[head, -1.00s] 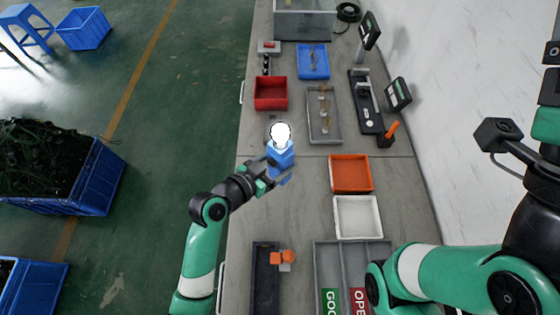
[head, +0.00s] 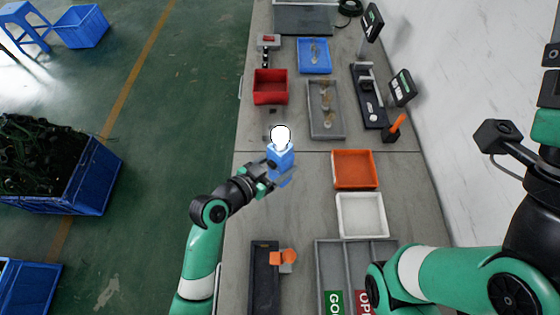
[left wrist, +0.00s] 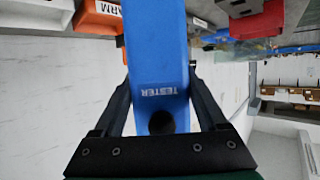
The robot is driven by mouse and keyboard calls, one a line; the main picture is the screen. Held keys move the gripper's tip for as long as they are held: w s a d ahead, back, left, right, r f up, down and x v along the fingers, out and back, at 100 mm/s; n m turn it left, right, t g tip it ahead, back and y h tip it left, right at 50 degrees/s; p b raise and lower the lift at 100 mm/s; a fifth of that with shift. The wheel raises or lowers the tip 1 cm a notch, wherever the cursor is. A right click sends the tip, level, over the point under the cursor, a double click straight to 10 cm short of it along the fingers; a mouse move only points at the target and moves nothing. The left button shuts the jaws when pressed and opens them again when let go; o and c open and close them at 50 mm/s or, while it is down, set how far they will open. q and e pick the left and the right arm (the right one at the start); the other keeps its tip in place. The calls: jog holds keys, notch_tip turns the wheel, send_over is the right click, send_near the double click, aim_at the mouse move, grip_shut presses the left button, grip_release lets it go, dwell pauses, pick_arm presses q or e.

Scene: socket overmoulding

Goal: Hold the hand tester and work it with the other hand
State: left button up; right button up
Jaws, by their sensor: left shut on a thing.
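The hand tester is a blue block-like tool (head: 280,158) with a bright white glowing top, near the middle of the head view above the table. My left gripper (head: 265,174) is shut on it and holds it. In the left wrist view the tester (left wrist: 157,60) stands between the two dark fingers, its word TESTER readable beside a dark round hole. My right arm enters from the right in the head view. Its gripper is not visible there, so its jaws do not show.
An orange tray (head: 354,169) and a white tray (head: 362,215) lie right of the tester. A red bin (head: 270,87), a blue tray (head: 314,56) and a grey tray (head: 326,108) lie farther back. A divided grey tray (head: 328,260) and a dark tray (head: 264,280) stand in front. Bare table surrounds the left gripper.

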pick_arm(q)
jog(key=shift+f+b, duration=3.3)
jog(key=shift+f, duration=0.4)
pick_arm(e)
notch_tip(320, 180, down, 7)
pick_arm(q)
jog(key=shift+f, duration=0.2)
pick_arm(e)
jog(key=shift+f, duration=0.2)
jog(key=shift+c, duration=0.2)
grip_shut()
dwell(1.4)
